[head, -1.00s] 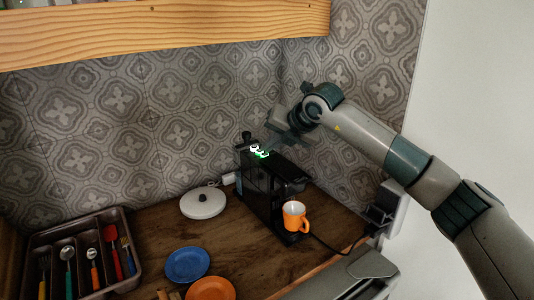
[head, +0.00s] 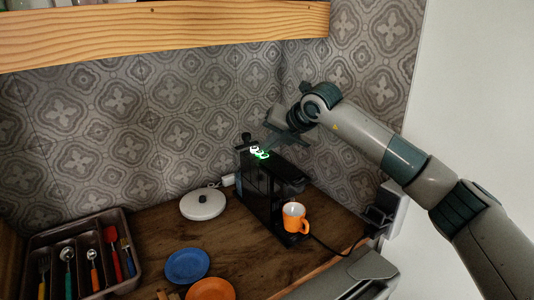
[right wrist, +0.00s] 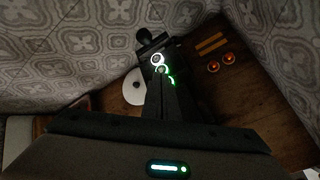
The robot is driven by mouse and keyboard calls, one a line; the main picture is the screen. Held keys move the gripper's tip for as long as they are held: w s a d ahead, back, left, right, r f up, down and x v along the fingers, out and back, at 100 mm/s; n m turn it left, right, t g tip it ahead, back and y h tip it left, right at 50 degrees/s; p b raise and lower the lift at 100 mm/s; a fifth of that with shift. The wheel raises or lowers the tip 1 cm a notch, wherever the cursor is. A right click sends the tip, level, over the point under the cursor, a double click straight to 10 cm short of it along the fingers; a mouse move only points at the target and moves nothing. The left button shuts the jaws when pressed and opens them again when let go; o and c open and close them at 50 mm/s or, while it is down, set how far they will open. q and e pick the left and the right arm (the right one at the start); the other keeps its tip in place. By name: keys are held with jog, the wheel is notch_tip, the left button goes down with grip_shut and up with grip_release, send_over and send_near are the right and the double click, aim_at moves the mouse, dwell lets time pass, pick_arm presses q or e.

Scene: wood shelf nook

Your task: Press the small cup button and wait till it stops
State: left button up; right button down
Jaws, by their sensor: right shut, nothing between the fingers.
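The black coffee machine (head: 258,192) stands on the wooden counter with lit buttons (head: 258,152) on its top, some white and some green. In the right wrist view the lit buttons (right wrist: 158,60) lie just past the fingertips. An orange mug (head: 293,222) stands upright under the machine's spout. My right gripper (head: 267,142) is shut and empty, its fingertips pointing down at the buttons; it also shows in the right wrist view (right wrist: 161,76). I cannot tell whether the tips touch a button. My left gripper is not in view.
A white round lid-like object (head: 203,204) lies left of the machine. A blue plate (head: 187,266) and an orange plate (head: 211,290) lie in front. A cutlery tray (head: 128,284) is at left. The wooden shelf (head: 160,35) hangs above; a tiled wall is behind.

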aim_at(266, 156)
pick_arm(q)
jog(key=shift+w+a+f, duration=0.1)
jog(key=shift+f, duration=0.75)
pick_arm(e)
jog(key=shift+w+a+f, duration=0.2)
jog(key=shift+w+f, duration=0.05)
jog(key=shift+f, duration=0.15)
pick_arm(q)
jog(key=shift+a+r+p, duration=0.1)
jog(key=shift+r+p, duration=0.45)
jog(key=shift+p, duration=0.1)
pick_arm(e)
jog(key=shift+w+a+r, duration=0.15)
jog(key=shift+w+r, duration=0.05)
jog(key=shift+r, duration=0.9)
jog(key=shift+w+a+r, duration=0.1)
jog(key=shift+w+r, duration=0.1)
jog(key=shift+r, duration=0.9)
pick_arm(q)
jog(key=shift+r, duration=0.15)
pick_arm(e)
jog(key=shift+r, duration=0.1)
